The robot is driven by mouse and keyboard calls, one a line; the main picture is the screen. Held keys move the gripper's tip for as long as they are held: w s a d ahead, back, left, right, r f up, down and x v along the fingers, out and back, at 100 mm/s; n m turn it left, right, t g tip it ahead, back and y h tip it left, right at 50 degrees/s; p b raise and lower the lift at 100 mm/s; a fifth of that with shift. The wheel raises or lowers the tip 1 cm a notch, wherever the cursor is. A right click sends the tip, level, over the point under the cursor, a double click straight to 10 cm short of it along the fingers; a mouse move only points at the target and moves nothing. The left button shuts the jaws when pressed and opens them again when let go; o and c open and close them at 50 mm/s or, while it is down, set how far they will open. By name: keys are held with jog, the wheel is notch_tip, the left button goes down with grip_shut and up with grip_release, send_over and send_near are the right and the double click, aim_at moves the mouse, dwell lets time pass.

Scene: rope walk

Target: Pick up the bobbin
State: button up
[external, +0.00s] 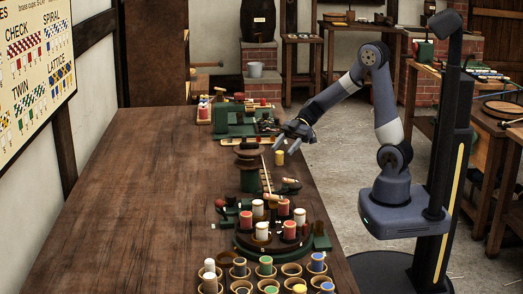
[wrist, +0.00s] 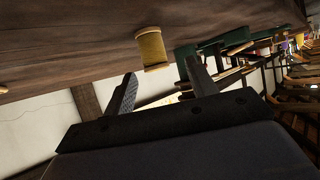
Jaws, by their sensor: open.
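A yellow bobbin (external: 279,158) with pale ends stands on the long wooden table (external: 130,200) near its right edge. It is just below and slightly left of my gripper (external: 291,142). In the wrist view the bobbin (wrist: 152,48) shows beyond and between the spread fingertips of my gripper (wrist: 160,67). The jaws are open and empty, and a gap to the bobbin seems to remain.
A dark wooden spool on a green stand (external: 249,170) is close left of the bobbin. A green rig (external: 232,121) stands farther back. A round carrier with red and white bobbins (external: 262,233) and several cups (external: 240,268) stand nearer. The table's left side is clear.

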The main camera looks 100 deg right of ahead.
aim_at(277, 157)
jog(key=x, duration=0.5)
jog(key=shift+w+d+f, duration=0.15)
jog(key=shift+f, duration=0.15)
jog(key=c, duration=1)
